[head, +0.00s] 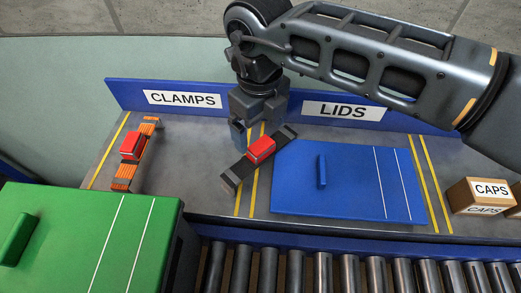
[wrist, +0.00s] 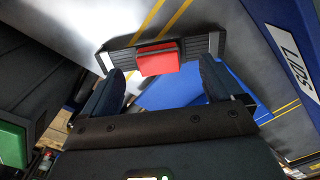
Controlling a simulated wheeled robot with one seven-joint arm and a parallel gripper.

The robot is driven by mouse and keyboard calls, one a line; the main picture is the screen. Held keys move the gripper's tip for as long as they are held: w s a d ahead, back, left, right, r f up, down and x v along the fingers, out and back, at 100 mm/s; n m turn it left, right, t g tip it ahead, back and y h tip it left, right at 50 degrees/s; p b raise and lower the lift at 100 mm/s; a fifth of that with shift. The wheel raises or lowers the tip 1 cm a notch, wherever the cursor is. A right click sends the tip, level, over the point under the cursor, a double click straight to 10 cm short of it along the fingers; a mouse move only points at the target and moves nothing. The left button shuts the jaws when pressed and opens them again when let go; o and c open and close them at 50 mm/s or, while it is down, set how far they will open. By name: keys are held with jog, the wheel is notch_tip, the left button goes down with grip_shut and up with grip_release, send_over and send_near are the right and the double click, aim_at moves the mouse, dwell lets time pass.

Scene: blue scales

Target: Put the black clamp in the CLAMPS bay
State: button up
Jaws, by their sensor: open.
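The black clamp (head: 236,178) has a red block in its middle. It lies slanted over the yellow double line between the CLAMPS bay (head: 192,160) and the LIDS bay, beside the blue lid's left edge. My gripper (head: 243,131) is above and just behind it, in front of the blue back board. In the wrist view my gripper (wrist: 158,70) is open and empty. The black clamp (wrist: 202,46) is just ahead of the fingertips there, its red block between their lines. I cannot tell whether they touch. The CLAMPS sign (head: 182,99) is at the back left.
An orange clamp (head: 123,174) with a red block lies in the CLAMPS bay, at left. Grey floor is free right of it. A blue lid (head: 345,195) fills much of the LIDS bay. A green lid (head: 85,235) is front left, rollers (head: 330,275) in front, a CAPS box (head: 480,195) right.

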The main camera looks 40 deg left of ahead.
aim_at(261, 146)
jog(key=shift+s+d+f+p, duration=0.1)
jog(key=shift+d+f+p, duration=0.15)
jog(key=shift+f, duration=1)
jog(key=shift+s+d+f+p, duration=0.1)
jog(key=shift+f+p, duration=0.2)
jog(key=shift+f, duration=0.9)
jog(key=shift+c, duration=0.2)
jog(key=c, duration=1.3)
jog(key=shift+r, duration=0.2)
